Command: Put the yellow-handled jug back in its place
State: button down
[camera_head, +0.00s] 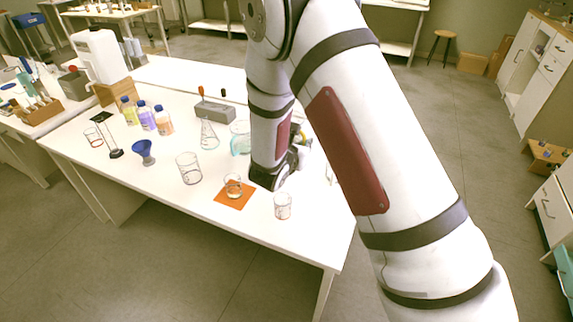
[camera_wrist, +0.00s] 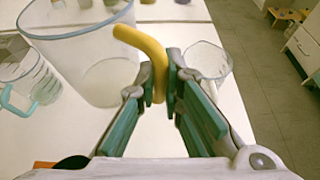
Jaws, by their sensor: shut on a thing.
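The yellow-handled jug is a large clear vessel (camera_wrist: 88,58) with a bluish rim, upper left in the wrist view. Its curved yellow handle (camera_wrist: 156,62) lies between the fingers of my gripper (camera_wrist: 164,92), which is shut on it. The jug looks roughly upright; whether its base touches the table cannot be told. In the head view my gripper and most of the jug are hidden behind my arm, with only a small bit of yellow (camera_head: 302,142) showing.
On the white table (camera_head: 120,180), a teal-handled jug (camera_wrist: 32,82) stands left of the held jug, and a clear glass (camera_wrist: 207,60) right. More beakers (camera_head: 189,167), a flask (camera_head: 208,133) and a blue funnel (camera_head: 143,148) stand leftward.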

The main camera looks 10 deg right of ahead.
aim_at(295, 139)
jog(key=w+f+b, duration=0.1)
jog(key=w+b, duration=0.1)
jog(key=b, duration=0.1)
jog(key=w+f+m+g+h+b, duration=0.1)
jog(key=w+b, duration=0.2)
jog(key=w+f+m+b, duration=0.1)
jog(key=w+f+b, duration=0.1)
jog(key=w+b, duration=0.1)
jog(key=shift+w+a+h, duration=0.2)
jog(key=shift+a+h, duration=0.05)
jog(key=shift+h, duration=0.15)
jog(key=shift+f+b, duration=0.6)
jog(key=shift+f, duration=4.3)
jog(key=shift+f, duration=0.2)
jog(key=c, duration=1.8)
grip_release()
jog(key=shift+o, duration=0.4)
jog(key=shift+r, duration=0.2)
jog(key=v, duration=1.2)
jog(key=shift+p, duration=0.35)
